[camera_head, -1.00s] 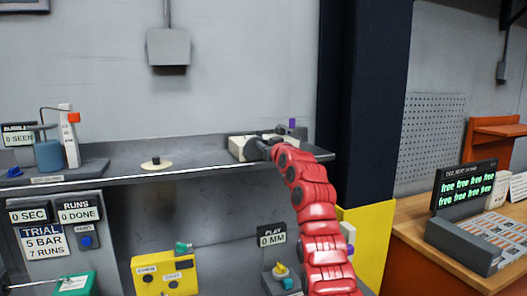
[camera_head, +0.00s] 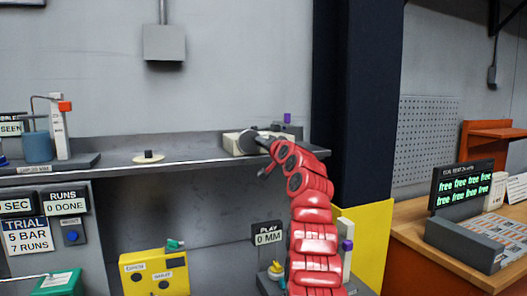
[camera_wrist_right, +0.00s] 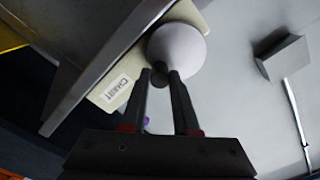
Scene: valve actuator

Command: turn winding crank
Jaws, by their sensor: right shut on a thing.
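A cream box (camera_head: 230,146) with a grey round part (camera_head: 248,139) on its front stands on the shelf in the head view. In the right wrist view the box (camera_wrist_right: 108,100) carries a CHART label, and the round part (camera_wrist_right: 180,48) is a pale disc. A small dark knob (camera_wrist_right: 158,78), seemingly the crank's handle, sits at the disc's edge. My right gripper (camera_wrist_right: 160,76) has its two fingers closed around this knob. In the head view my right gripper (camera_head: 262,140) is small and partly hidden by my red wrist. My left gripper is not in view.
The shelf (camera_head: 195,155) is mostly clear left of the box, apart from a small dark knob on a pale disc (camera_head: 148,156). A rig with a blue beaker (camera_head: 38,147) stands farther left. A dark column (camera_head: 355,110) rises at right. A PLAY display (camera_head: 268,234) reads 0 MM below.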

